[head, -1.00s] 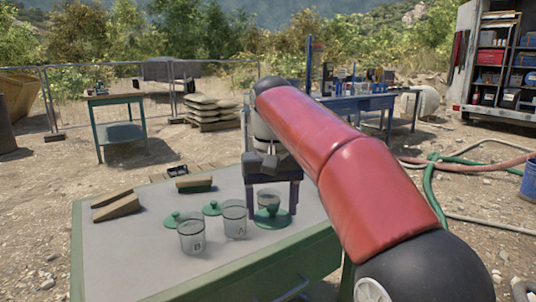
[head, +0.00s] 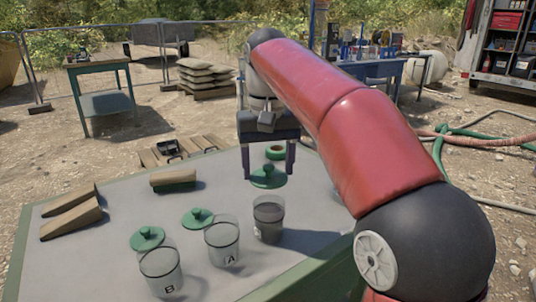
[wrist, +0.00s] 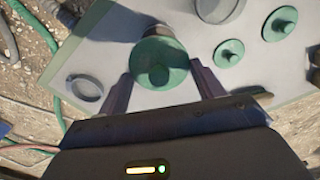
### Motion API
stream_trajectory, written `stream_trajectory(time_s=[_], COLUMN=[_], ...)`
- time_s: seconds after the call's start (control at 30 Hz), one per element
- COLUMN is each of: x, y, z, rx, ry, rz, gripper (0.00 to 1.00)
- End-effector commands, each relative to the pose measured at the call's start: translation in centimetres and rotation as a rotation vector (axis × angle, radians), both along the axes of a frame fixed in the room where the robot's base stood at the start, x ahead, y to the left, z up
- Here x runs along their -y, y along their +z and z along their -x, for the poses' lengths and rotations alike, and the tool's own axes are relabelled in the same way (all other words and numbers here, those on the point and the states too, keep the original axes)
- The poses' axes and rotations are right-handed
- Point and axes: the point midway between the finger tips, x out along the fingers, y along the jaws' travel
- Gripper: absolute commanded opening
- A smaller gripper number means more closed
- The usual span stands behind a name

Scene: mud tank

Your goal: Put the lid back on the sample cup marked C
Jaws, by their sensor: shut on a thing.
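My gripper (head: 268,174) is shut on a round green lid (head: 268,181) with a knob on top. It holds the lid level, in the air near a clear cup with dark contents (head: 268,222). In the head view the lid appears just above and behind this cup's rim; its exact height is unclear. No letter is readable on this cup. In the wrist view the held lid (wrist: 160,66) sits between the fingers and hides most of what is below it. Cup A (head: 222,246) and cup B (head: 160,274) stand to the left, both open.
Two more green lids lie on the table behind cups B (head: 147,238) and A (head: 197,218). Tan wedges (head: 70,213) and a tan-topped block (head: 173,179) lie at the left and back. The table's (head: 105,270) front left is clear.

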Motion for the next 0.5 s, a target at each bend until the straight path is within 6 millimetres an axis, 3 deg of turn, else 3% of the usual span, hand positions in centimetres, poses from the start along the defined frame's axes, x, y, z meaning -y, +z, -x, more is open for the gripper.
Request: stream_trajectory(time_s=[0.2, 0.5], x=[0.1, 0.0], y=[-2.6, -4.8], z=[0.1, 0.0], rx=[-0.001, -0.001], ry=[-0.001, -0.001], rz=[0.0, 0.0], gripper=[0.46, 0.46])
